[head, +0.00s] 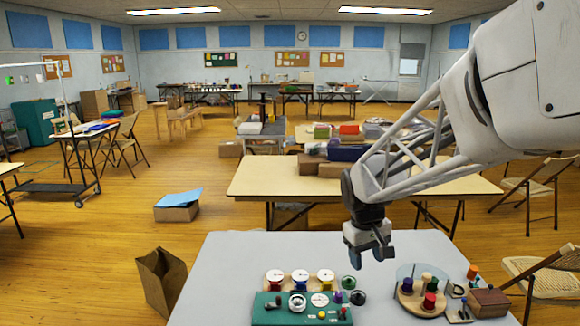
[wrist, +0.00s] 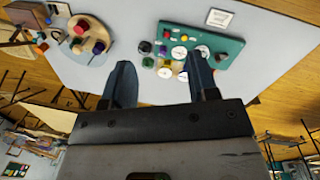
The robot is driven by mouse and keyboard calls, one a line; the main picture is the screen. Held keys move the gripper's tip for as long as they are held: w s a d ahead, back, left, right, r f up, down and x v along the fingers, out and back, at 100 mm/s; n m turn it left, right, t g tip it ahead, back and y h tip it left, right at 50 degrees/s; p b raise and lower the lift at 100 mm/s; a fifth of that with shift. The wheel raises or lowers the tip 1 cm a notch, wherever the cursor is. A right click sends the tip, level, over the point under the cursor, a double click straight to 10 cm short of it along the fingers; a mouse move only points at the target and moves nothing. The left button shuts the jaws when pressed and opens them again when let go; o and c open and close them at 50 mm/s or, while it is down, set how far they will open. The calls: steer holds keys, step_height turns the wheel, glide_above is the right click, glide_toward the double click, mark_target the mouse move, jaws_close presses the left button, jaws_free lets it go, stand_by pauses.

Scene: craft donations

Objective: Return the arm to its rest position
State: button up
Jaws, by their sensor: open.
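My gripper (head: 369,258) hangs from my arm above the far right part of the grey table (head: 225,262). In the wrist view my gripper (wrist: 160,85) has its two dark blue fingers spread apart, with nothing between them up close. It is open and empty, clear of the things on the table. My arm comes in from the upper right in the head view.
A green board (head: 270,316) with knobs and spools lies on the table. A round wooden holder (head: 409,302) with pegs and a clear disc stands right, beside a brown box (head: 488,302). A paper bag (head: 161,281) stands on the floor. A beige table (head: 260,180) stands behind.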

steer(key=s+r+m+t, duration=0.1)
steer(key=s+r+m, duration=0.1)
steer(key=s, duration=1)
steer(key=s+r+m+t+y, duration=0.1)
steer(key=s+m, duration=0.1)
steer(key=s, duration=1.1)
steer(key=shift+s+d+r+t, duration=0.25)
steer(key=shift+s+r+t, duration=0.05)
steer(key=shift+r+t, duration=0.1)
